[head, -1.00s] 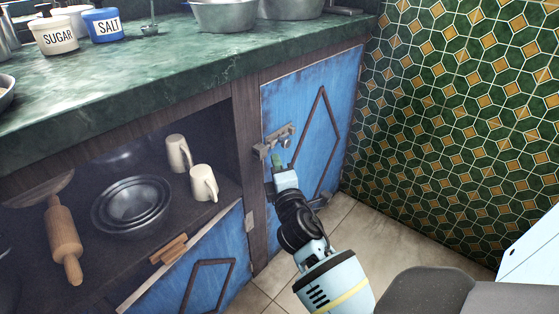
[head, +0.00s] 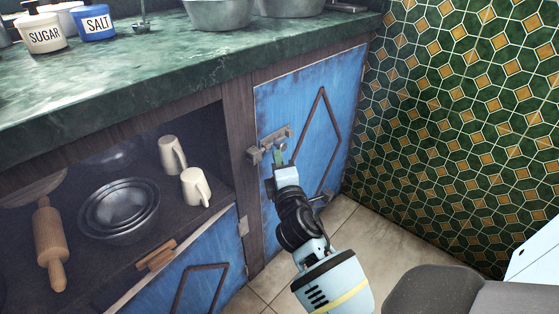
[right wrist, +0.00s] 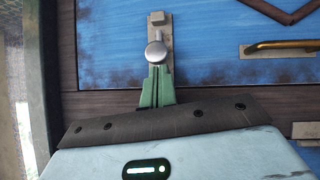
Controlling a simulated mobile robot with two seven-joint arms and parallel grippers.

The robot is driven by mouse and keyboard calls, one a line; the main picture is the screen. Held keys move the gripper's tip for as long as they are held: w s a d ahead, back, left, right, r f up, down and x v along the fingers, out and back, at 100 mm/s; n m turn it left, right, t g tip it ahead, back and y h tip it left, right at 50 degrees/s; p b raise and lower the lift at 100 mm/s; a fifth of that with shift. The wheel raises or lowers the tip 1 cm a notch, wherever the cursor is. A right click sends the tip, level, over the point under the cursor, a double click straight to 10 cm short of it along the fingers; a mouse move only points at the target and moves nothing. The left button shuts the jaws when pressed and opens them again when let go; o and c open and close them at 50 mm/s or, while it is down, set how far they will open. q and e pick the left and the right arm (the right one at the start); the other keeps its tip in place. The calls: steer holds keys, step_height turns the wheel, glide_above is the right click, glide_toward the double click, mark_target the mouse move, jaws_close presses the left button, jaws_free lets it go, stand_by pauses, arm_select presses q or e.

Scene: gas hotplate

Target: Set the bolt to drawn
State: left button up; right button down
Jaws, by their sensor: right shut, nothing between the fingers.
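The grey metal bolt (head: 270,143) is mounted on the upper left of the blue cupboard door (head: 318,100), beside the wooden post. In the right wrist view the bolt's plate (right wrist: 158,20) stands upright with its round knob (right wrist: 156,50). My right gripper (head: 280,158) is just below the bolt in the head view. Its green fingers (right wrist: 157,84) are shut with nothing between them, and their tips are at the knob's lower edge. I cannot tell whether they touch it. My left gripper is out of view.
A green marble counter (head: 180,75) overhangs the cupboard. The open shelf at left holds mugs, nested bowls (head: 120,210) and a rolling pin (head: 50,245). A tiled wall (head: 460,120) closes the right side. A brass handle (right wrist: 283,47) shows in the wrist view.

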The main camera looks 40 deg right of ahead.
steer(key=d+p, duration=0.1)
steer(key=d, duration=0.3)
steer(key=shift+w+d, duration=0.1)
stand_by(0.5)
